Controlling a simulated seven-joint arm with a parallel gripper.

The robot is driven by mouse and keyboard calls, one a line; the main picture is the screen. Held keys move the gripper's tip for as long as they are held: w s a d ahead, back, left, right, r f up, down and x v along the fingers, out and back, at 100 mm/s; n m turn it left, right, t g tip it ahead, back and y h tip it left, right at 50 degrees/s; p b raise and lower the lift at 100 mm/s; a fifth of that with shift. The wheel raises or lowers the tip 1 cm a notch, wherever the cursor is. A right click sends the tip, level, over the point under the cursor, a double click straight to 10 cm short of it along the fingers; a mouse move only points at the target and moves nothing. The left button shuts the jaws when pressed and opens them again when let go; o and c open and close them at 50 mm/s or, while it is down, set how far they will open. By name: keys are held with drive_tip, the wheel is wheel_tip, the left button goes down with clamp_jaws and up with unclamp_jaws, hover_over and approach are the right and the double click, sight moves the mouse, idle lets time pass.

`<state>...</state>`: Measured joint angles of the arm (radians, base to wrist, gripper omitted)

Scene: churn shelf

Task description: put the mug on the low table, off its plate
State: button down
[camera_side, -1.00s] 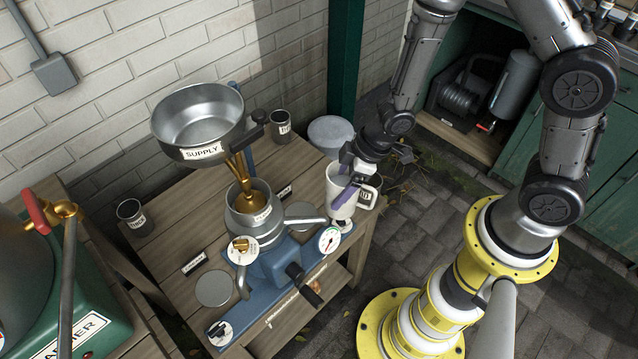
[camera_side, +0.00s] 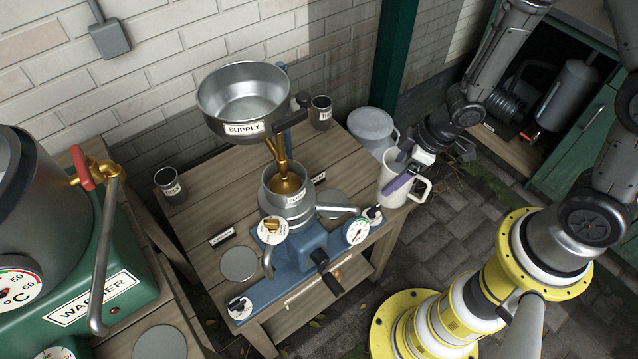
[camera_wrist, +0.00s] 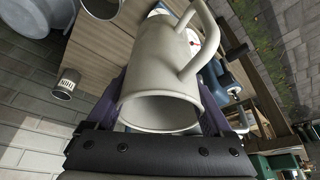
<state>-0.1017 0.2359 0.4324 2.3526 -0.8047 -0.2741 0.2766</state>
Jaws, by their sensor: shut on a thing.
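The off-white mug (camera_side: 392,190) is in my gripper (camera_side: 404,177), whose purple fingers are closed on its wall. In the side view it appears roughly upright, its handle to the right, in front of the wooden table's (camera_side: 205,205) right corner. I cannot tell its height above the wood. The wrist view shows the mug (camera_wrist: 160,55) between the fingers, its open mouth towards the camera. Another plate (camera_side: 160,345) lies at the lower left. Which is the mug's plate is unclear.
The blue-based churn (camera_side: 300,245) fills the table's middle, under the supply pan (camera_side: 245,97). Two small dark cups, left (camera_side: 168,182) and back (camera_side: 321,112), stand on the table. A grey bucket (camera_side: 371,128) is behind the mug. The green warmer (camera_side: 105,260) is at left.

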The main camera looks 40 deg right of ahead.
drive_tip(key=w+d+m+h, duration=0.1)
drive_tip(key=w+d+m, duration=0.15)
drive_tip(key=d, duration=0.55)
drive_tip(key=shift+m+t, duration=0.25)
drive_tip(key=shift+t, duration=0.05)
drive_tip(key=shift+w+d+f, duration=0.25)
drive_tip(key=shift+w+f, duration=1.9)
drive_tip(key=shift+w, duration=0.15)
drive_tip(key=shift+w+d+f, duration=0.3)
drive_tip(key=shift+w+f, duration=1.9)
drive_tip(key=shift+w, duration=0.05)
drive_tip(key=shift+w+d+f, duration=0.25)
drive_tip(key=shift+w+f, duration=1.9)
drive_tip(key=shift+w, duration=0.15)
drive_tip(key=shift+f, duration=0.1)
unclamp_jaws()
drive_tip(key=shift+f, duration=0.1)
drive_tip(key=shift+s, duration=0.1)
drive_tip(key=v, duration=1.2)
drive_tip(key=shift+r, duration=0.3)
